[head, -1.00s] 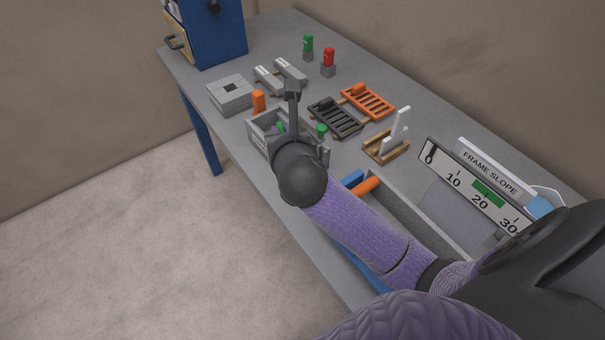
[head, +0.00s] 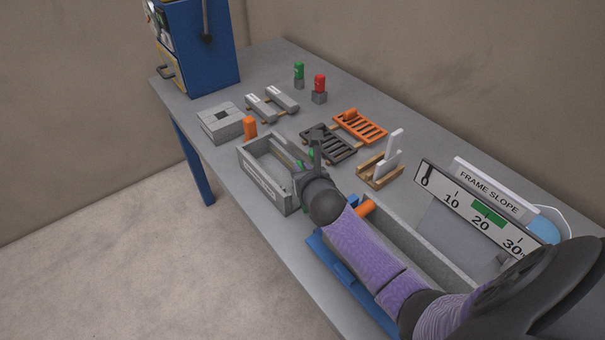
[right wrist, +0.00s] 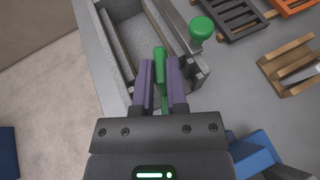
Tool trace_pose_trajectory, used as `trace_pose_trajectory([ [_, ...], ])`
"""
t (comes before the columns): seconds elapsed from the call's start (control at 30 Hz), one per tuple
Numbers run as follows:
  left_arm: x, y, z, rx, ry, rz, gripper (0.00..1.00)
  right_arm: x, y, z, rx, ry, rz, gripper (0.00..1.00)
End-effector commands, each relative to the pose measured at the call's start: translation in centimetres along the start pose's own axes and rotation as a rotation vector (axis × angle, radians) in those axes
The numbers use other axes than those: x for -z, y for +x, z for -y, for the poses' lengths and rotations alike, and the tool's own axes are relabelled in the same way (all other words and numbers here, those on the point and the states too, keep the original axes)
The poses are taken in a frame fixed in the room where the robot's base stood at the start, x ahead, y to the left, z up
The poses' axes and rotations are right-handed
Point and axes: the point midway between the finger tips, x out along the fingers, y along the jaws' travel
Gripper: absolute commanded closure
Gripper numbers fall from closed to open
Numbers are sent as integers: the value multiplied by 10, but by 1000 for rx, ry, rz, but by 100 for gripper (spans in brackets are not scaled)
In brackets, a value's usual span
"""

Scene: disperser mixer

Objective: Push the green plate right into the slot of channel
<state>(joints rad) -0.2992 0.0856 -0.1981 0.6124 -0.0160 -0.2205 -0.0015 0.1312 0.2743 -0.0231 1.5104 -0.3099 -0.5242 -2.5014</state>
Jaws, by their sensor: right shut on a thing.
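The green plate (right wrist: 160,66) stands between the purple fingers of my right gripper (right wrist: 160,82) in the right wrist view. The gripper is shut on it, at the near right end of the grey channel (right wrist: 112,62). In the head view my right gripper (head: 303,177) is over that end of the channel (head: 262,188) and hides most of the plate. The plate's lower edge is hidden, so I cannot tell how deep it sits in the slot. A round green knob (right wrist: 202,28) is just beside the channel. My left gripper is not in view.
Black (head: 329,146) and orange (head: 360,126) slatted racks and a wooden holder (head: 379,171) lie behind the channel. An orange block (head: 250,127) stands near its far end. A grey trough (head: 425,247) and the slope gauge (head: 483,212) are at the right.

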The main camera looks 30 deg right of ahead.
Motion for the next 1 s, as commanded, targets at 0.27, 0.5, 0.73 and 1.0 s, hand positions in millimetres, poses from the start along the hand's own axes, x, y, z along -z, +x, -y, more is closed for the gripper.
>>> trace_pose_trajectory([
  [0.27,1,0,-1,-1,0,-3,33,0,0,0,0,-1,1,73],
  [0.5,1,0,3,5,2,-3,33,0,0,0,0,0,0,48],
  [0.73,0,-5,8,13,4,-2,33,-3,-6,0,0,-1,0,48],
  [1.0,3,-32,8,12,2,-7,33,-5,-73,0,0,-1,-2,48],
])
